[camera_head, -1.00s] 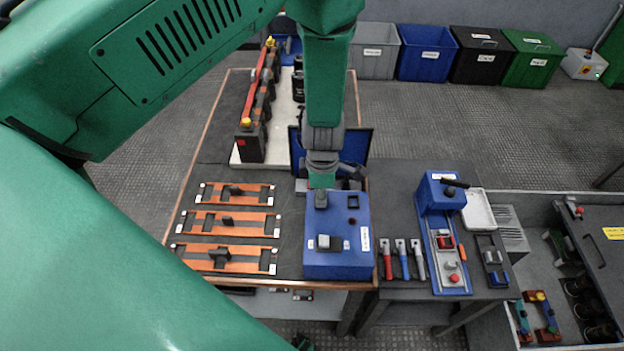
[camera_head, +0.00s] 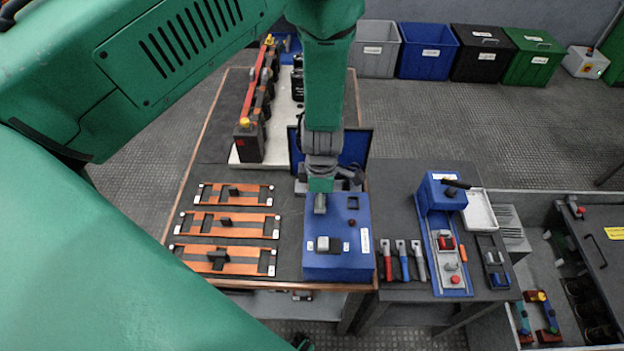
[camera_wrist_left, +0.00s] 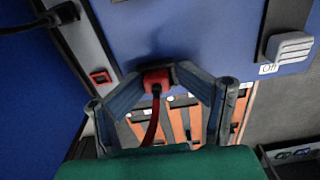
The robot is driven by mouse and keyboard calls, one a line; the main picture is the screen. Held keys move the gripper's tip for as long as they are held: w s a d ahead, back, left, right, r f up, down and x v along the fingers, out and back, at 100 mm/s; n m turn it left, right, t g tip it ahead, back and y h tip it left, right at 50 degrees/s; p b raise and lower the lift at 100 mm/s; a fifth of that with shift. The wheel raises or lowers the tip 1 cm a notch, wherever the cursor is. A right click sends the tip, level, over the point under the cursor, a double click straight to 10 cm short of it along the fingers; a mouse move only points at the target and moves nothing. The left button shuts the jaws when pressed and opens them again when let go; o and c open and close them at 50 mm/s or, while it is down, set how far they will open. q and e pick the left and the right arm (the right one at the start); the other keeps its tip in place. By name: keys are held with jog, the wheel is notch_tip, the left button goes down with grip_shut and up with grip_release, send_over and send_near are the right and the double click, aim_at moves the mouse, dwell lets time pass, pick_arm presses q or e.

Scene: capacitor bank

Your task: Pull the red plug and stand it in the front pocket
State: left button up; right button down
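The red plug (camera_wrist_left: 155,82) shows in the left wrist view between the tips of my left gripper (camera_wrist_left: 158,74), which touch it from both sides. A red cable (camera_wrist_left: 152,120) runs from it toward the wrist. Blue surface lies beyond the plug; I cannot tell whether it is seated or free. In the head view my left gripper (camera_head: 320,204) points down over the rear left of the blue box (camera_head: 338,262); the wrist hides the plug there. I cannot make out which opening is the front pocket. My right gripper is not in view.
A grey handle (camera_wrist_left: 288,46) marked "Off" stands on the box beside the gripper. Copper bars (camera_head: 226,225) lie left of the box. Three tools (camera_head: 402,262) lie to its right.

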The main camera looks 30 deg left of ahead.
pick_arm(q)
jog(key=shift+r, duration=0.25)
notch_tip(320, 180, up, 11)
jog(key=shift+w+r, duration=0.1)
jog(key=shift+r, duration=0.1)
dwell(0.3)
